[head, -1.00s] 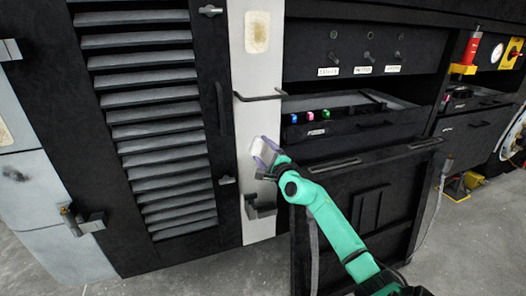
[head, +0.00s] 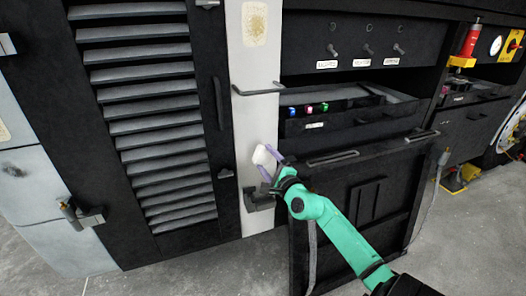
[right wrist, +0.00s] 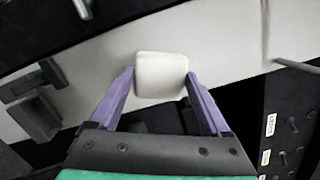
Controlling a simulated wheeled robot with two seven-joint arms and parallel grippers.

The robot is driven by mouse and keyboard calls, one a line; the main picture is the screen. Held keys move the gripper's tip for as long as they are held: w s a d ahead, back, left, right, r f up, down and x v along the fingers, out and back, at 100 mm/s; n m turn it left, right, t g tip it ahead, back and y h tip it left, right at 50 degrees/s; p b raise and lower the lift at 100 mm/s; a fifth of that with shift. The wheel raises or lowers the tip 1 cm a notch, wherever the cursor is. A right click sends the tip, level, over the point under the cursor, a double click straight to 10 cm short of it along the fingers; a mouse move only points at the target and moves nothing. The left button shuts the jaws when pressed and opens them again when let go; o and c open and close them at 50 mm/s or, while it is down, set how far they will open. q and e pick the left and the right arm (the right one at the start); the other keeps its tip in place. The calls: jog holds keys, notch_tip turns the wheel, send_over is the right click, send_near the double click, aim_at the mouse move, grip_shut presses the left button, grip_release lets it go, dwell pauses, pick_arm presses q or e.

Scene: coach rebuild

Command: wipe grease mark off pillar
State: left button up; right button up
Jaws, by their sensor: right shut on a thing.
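The pillar (head: 258,120) is a white upright strip between the black louvred door and the open compartment. A yellowish-brown grease mark (head: 255,24) shows on a pale patch near its top in the head view. My right gripper (head: 270,164) is in front of the lower pillar, well below the mark. It is shut on a white rounded pad (right wrist: 161,74), held between its purple fingers in the right wrist view. I cannot tell whether the pad touches the pillar. The mark is not visible in the right wrist view. My left gripper is not in view.
A thin dark rail (head: 258,92) crosses the pillar between pad and mark. A dark bracket (head: 257,200) projects just below the gripper. The louvred door (head: 150,120) is left; an open drawer (head: 335,122) with coloured knobs and a lowered black panel (head: 365,200) are right.

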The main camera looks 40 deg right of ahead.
jog(key=shift+s+a, duration=0.1)
jog(key=shift+s, duration=0.15)
jog(key=shift+p+v, duration=0.45)
jog(key=shift+v, duration=1)
jog(key=shift+a+r, duration=0.1)
